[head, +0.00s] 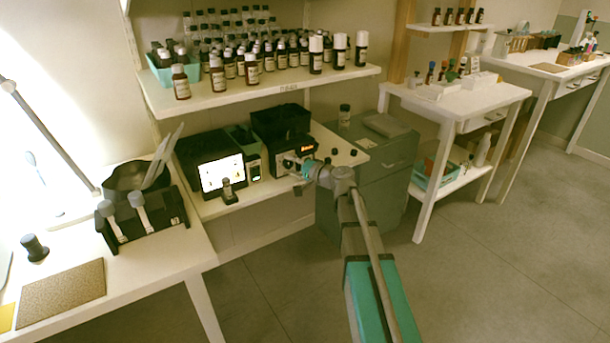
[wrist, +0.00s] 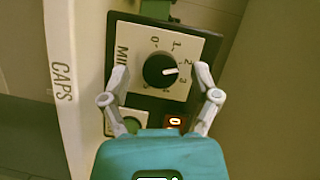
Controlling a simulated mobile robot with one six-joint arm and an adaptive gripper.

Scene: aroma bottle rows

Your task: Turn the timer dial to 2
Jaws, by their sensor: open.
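The timer dial (wrist: 158,72) is a round black knob on a pale plate marked MIN in the wrist view. Its white pointer faces right, towards the printed 2. The numbers 0, 1, 2, 3 and 4 run clockwise around it. My gripper (wrist: 160,73) is open, with one finger on each side of the dial and clear gaps to it. In the head view my gripper (head: 302,172) is at the front of the black device (head: 284,128) on the lower shelf; it hides the dial there.
A green button (wrist: 131,124) and a small lit red display (wrist: 175,121) lie below the dial plate. A lit screen (head: 221,174) stands left of the device. A white edge marked CAPS (wrist: 61,80) runs along the left. Bottles (head: 252,68) crowd the shelf above.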

